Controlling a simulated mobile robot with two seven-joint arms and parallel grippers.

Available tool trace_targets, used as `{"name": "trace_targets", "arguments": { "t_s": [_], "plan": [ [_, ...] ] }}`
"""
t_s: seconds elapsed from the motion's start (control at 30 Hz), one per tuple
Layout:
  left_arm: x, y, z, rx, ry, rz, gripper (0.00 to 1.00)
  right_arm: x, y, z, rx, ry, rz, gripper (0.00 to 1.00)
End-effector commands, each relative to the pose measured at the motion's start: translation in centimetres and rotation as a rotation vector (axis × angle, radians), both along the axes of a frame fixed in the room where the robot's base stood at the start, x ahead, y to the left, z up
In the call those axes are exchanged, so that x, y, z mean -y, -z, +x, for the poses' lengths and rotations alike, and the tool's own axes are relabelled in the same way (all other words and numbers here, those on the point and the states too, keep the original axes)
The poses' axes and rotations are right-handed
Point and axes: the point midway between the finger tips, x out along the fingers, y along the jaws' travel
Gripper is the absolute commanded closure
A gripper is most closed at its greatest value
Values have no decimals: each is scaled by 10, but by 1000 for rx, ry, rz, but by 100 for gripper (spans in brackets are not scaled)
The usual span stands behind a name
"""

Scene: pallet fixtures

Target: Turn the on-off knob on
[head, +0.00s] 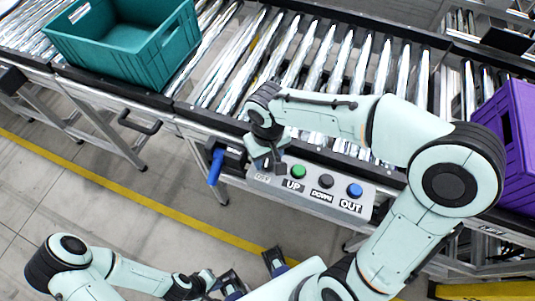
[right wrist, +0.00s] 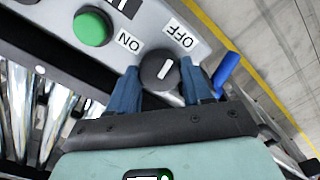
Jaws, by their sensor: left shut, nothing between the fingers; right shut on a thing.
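The on-off knob (right wrist: 158,72) is a round black dial with a white line on the control panel (right wrist: 60,18). In the right wrist view its line points up between the ON label (right wrist: 129,42) and the OFF label (right wrist: 180,35), tilted slightly to the right. My right gripper (right wrist: 162,80) is shut on the knob, with one blue finger on each side. In the head view my right gripper (head: 267,162) hides the knob at the panel's left end. My left gripper (head: 232,290) is low at the bottom edge, shut and empty, away from the panel.
Green UP (head: 299,171), black DOWN (head: 326,181) and blue OUT (head: 355,190) buttons sit right of the knob. A blue handle (head: 215,168) sticks out left. Behind is a roller conveyor (head: 310,50) with a teal crate (head: 125,40) and purple crate (head: 510,140).

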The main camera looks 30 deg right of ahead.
Motion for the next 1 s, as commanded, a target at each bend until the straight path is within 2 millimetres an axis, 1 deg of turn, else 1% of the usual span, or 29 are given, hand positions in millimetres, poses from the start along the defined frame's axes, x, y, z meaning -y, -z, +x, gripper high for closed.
{"name": "trace_targets", "arguments": {
  "t_s": [1.0],
  "plan": [
    [0,-27,12,13,0,0,100,0,-2,1,1,-955,0,81]
  ]
}}
